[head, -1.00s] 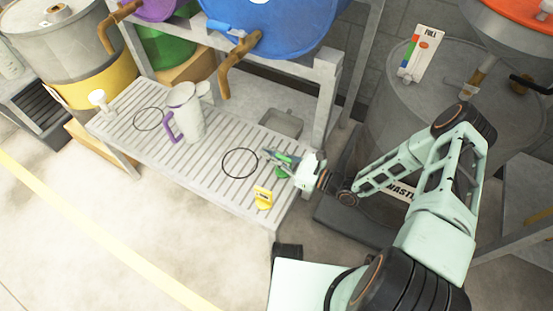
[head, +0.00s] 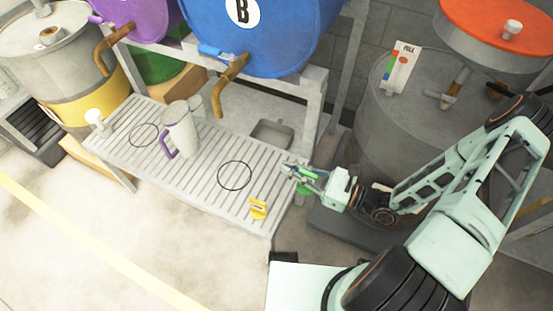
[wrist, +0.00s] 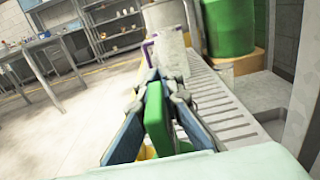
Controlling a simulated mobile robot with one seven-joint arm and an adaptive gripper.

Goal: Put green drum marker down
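The green drum marker (wrist: 157,118) is between the fingers of my gripper (wrist: 160,85) in the wrist view, and they close on it. In the head view my gripper (head: 290,170) is by the right end of the slatted grey bench (head: 205,180), with green (head: 308,172) showing at its fingers. The marker appears held off the bench; its lower part is partly hidden by the fingers.
A pitcher (head: 181,130) with a purple handle stands on the bench between two black rings; the right ring (head: 235,175) is empty. A blue drum (head: 255,35) with a tap hangs above. A grey waste drum (head: 405,125) stands right, and a bench post (head: 312,110) is close to my gripper.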

